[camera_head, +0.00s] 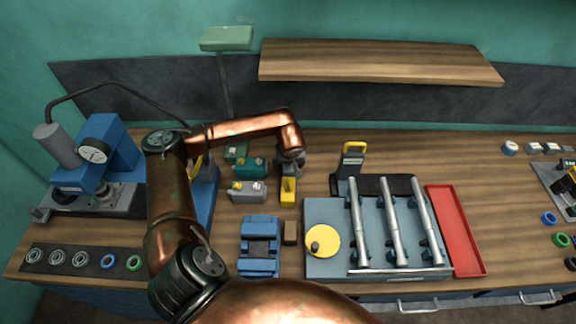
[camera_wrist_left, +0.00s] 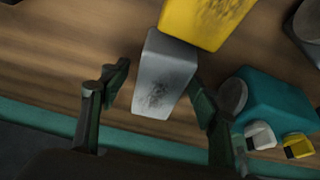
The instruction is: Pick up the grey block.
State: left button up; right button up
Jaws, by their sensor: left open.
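The grey block (camera_wrist_left: 165,72) has a dark scuffed patch and shows between the fingers of my left gripper (camera_wrist_left: 160,97) in the left wrist view. The gripper is open. One finger is close beside the block, and a wider gap lies on the other side. I cannot tell whether the near finger touches it. In the head view my left gripper (camera_head: 291,162) is over the workbench, just behind the yellow block (camera_head: 288,191), and largely hides the grey block. My right gripper is not in view.
The yellow block (camera_wrist_left: 208,18) adjoins the grey block. A teal fitting (camera_head: 250,168) stands to the left, with a grey fitting (camera_head: 247,191) in front of it. A blue fixture (camera_head: 260,230), a small brown block (camera_head: 290,232) and a red tray (camera_head: 456,230) are nearby.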

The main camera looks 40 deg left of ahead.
pick_arm(q)
jog(key=shift+c, duration=0.7)
grip_shut()
